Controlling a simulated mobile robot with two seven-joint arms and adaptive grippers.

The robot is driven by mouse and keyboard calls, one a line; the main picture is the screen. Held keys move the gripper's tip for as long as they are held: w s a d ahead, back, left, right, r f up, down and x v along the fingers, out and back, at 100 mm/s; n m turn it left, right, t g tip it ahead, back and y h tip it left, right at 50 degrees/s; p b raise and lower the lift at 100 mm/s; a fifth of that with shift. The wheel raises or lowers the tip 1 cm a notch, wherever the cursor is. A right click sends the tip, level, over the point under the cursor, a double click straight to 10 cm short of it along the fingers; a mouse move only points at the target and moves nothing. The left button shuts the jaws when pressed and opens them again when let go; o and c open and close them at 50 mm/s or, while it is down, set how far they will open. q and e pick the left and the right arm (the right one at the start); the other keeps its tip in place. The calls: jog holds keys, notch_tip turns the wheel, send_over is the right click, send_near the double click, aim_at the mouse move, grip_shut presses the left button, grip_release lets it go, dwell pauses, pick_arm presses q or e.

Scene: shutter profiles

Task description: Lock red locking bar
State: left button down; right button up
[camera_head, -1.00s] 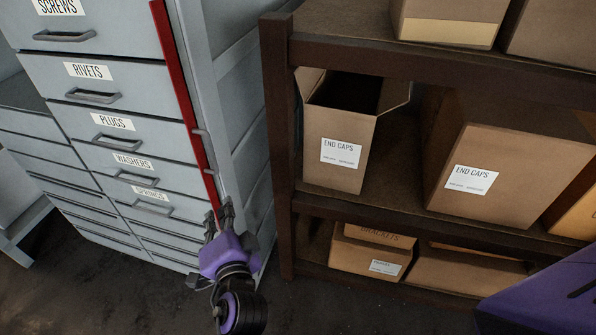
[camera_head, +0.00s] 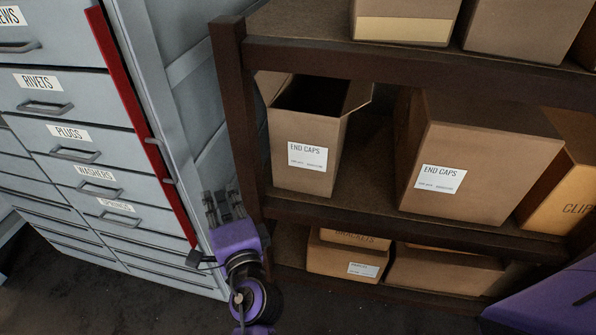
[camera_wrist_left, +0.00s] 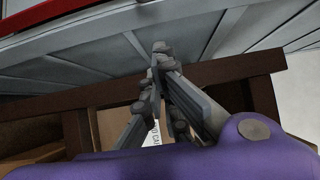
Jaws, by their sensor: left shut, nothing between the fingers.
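The red locking bar (camera_head: 140,122) is a long strip along the right front edge of the grey drawer cabinet (camera_head: 80,108). A small grey bracket (camera_head: 168,181) sticks out beside it. I cannot tell whether the bar is flush against the drawer fronts. In the left wrist view a red strip (camera_wrist_left: 50,13) crosses the top left. My left gripper (camera_head: 222,196) is to the right of the bar's lower end, in front of the gap between cabinet and shelf, apart from the bar. Its fingertips meet in the left wrist view (camera_wrist_left: 160,50), with nothing between them. My right gripper is out of view.
A dark brown shelf post (camera_head: 236,110) stands close to the right of my left gripper. The shelf holds cardboard boxes, including an open END CAPS box (camera_head: 305,140) and another END CAPS box (camera_head: 465,165). Drawer handles (camera_head: 75,154) stick out on the cabinet front.

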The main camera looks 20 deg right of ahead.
pick_arm(q)
jog(key=w, duration=1)
jog(key=a+p, duration=0.1)
jog(key=a, duration=0.1)
jog(key=s+a+p, duration=0.1)
jog(key=a, duration=0.1)
jog(key=shift+s, duration=0.2)
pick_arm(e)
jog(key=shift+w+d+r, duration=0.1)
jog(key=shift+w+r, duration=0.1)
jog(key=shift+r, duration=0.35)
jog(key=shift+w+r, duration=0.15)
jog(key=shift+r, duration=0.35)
pick_arm(q)
jog(key=shift+p, duration=0.3)
jog(key=shift+s+a+r+m+h+p, duration=0.1)
jog(key=shift+s+a+m+h+p, duration=0.15)
jog(key=shift+m+h+p, duration=0.35)
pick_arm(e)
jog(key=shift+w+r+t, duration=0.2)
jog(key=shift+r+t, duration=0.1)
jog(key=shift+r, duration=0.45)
pick_arm(q)
jog(key=shift+s+a+h, duration=0.15)
jog(key=shift+s+h, duration=0.05)
jog(key=shift+h, duration=0.5)
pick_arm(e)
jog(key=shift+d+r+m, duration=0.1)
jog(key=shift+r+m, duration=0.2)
